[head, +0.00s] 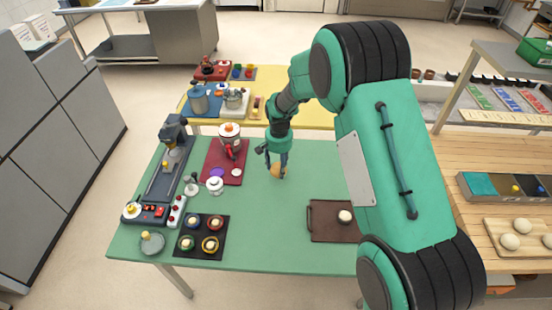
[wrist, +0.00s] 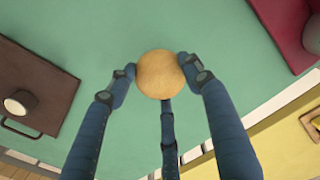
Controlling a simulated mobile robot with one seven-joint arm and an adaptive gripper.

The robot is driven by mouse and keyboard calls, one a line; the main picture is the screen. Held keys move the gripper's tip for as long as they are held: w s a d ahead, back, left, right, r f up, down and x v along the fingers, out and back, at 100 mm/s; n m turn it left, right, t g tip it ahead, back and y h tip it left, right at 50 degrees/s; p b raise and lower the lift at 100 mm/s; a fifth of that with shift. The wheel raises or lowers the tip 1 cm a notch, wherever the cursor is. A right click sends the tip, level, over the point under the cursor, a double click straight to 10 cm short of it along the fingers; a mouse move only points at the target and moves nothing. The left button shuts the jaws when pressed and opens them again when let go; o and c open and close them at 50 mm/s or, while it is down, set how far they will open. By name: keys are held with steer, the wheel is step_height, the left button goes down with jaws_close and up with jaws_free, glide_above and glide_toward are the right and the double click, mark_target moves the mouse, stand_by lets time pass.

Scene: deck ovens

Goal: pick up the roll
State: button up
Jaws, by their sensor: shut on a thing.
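The roll (wrist: 158,72) is round and golden brown. In the wrist view it sits between the fingers of my gripper (wrist: 157,80), which touch it from the sides. In the head view the roll (head: 279,172) shows partly behind the fingertips, over the middle of the green table (head: 290,215). My gripper (head: 275,168) points down there and is shut on the roll. I cannot tell whether the roll is resting on the table or slightly above it.
A brown tray (head: 325,233) with a pale piece on it lies right of the roll. A red mat (head: 212,172) with a kettle-like pot (head: 229,141) is to the left. A black mat (head: 205,252) holds several cups. The table around the roll is clear.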

steer(key=s+d, duration=0.1)
steer(key=s, duration=0.4)
steer(key=s+d, duration=0.1)
steer(key=s, duration=0.2)
steer(key=shift+d+r+p, duration=0.35)
steer(key=shift+r+p, duration=0.05)
steer(key=shift+w, duration=0.1)
